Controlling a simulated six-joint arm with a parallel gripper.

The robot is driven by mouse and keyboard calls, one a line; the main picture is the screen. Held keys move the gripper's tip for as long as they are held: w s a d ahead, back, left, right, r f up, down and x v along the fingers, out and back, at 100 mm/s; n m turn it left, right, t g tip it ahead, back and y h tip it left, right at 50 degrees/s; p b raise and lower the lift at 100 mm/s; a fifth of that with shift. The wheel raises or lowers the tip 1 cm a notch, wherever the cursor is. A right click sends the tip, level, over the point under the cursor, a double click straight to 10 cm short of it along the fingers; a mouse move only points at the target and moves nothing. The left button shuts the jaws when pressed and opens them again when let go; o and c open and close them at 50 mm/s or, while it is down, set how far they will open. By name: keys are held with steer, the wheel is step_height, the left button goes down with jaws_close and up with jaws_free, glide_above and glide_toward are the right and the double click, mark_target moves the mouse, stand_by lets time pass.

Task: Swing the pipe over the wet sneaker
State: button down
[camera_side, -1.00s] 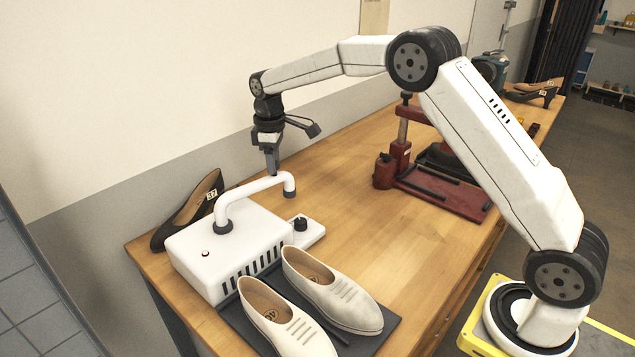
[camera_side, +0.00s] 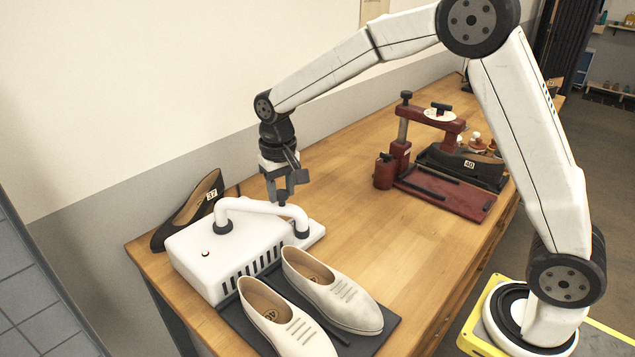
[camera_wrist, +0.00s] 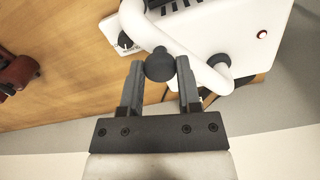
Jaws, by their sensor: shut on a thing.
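The white pipe (camera_side: 258,206) rises from the white blower box (camera_side: 205,258) and bends down at a dark-tipped end above the box's right side. My gripper (camera_side: 284,198) is at the pipe's upper side. In the wrist view, my gripper (camera_wrist: 160,82) is shut on the round black knob (camera_wrist: 160,66) of the pipe (camera_wrist: 204,74). Two pale sneakers lie on a dark mat (camera_side: 372,342): a left sneaker (camera_side: 300,338) and a right sneaker (camera_side: 350,302). I cannot tell which is wet. The pipe's end is behind the right sneaker's heel, not over either sneaker.
A black shoe (camera_side: 190,208) tagged 37 stands behind the box. A red press (camera_side: 445,195) with a dark shoe stands farther back. The bench (camera_side: 400,255) is clear between them.

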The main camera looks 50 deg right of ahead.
steer(key=shift+s+a+m, duration=0.3)
steer(key=shift+a+m, duration=0.35)
steer(key=shift+a, duration=0.1)
steer(key=shift+s+a+m, duration=0.3)
steer(key=shift+a+m, duration=0.35)
steer(key=shift+a, duration=0.05)
steer(key=shift+c, duration=1.5)
jaws_free()
step_height(320, 180, up, 8)
steer(key=shift+s+f, duration=0.1)
